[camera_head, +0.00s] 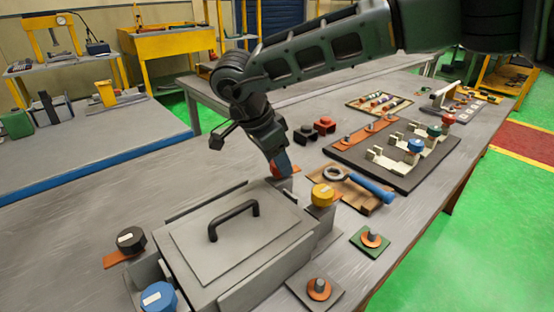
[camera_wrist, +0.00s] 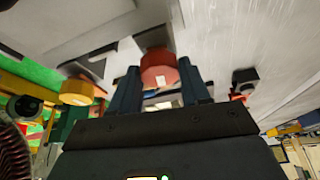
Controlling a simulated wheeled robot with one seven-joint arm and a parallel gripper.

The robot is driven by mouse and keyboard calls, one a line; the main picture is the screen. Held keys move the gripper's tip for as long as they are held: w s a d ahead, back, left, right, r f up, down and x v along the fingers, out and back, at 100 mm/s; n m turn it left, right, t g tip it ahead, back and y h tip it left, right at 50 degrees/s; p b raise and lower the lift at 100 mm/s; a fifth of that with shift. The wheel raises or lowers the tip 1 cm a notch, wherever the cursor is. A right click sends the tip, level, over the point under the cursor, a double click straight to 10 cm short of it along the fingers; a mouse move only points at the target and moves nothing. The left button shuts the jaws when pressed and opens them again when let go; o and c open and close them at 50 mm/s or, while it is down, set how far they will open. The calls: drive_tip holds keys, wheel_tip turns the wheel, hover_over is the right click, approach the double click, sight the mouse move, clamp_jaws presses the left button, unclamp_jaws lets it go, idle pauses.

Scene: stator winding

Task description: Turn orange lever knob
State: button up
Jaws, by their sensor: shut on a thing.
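The orange lever knob (camera_wrist: 158,70) is a round red-orange cap with a small pale label. It sits between the two fingers of my gripper (camera_wrist: 160,80) in the wrist view, and my gripper is shut on it. In the head view, my gripper (camera_head: 279,165) points down at the back right corner of the grey lidded box (camera_head: 190,240). Only a sliver of the orange knob (camera_head: 274,170) shows there beside the fingers. The lever under the knob is mostly hidden.
A yellow knob (camera_head: 322,195), a black knob (camera_head: 131,240) and a blue knob (camera_head: 158,297) stand at the box's other corners. The lid's black handle (camera_head: 234,219) rises nearby. A blue-handled tool (camera_head: 370,188) lies to the right. Small black and red parts (camera_head: 324,125) sit behind.

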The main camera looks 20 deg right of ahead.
drive_tip(key=shift+s+f+n, duration=0.15)
drive_tip(key=shift+f+n, duration=0.1)
drive_tip(key=shift+n, duration=0.35)
drive_tip(key=shift+t, duration=0.3)
drive_tip(key=o, duration=1.1)
drive_tip(key=shift+r, duration=0.1)
drive_tip(key=shift+c, duration=0.2)
drive_tip(key=shift+r, duration=0.2)
drive_tip(key=v, duration=0.7)
drive_tip(key=shift+r+b, duration=0.25)
drive_tip(key=shift+b, duration=0.2)
drive_tip(key=shift+a, duration=0.1)
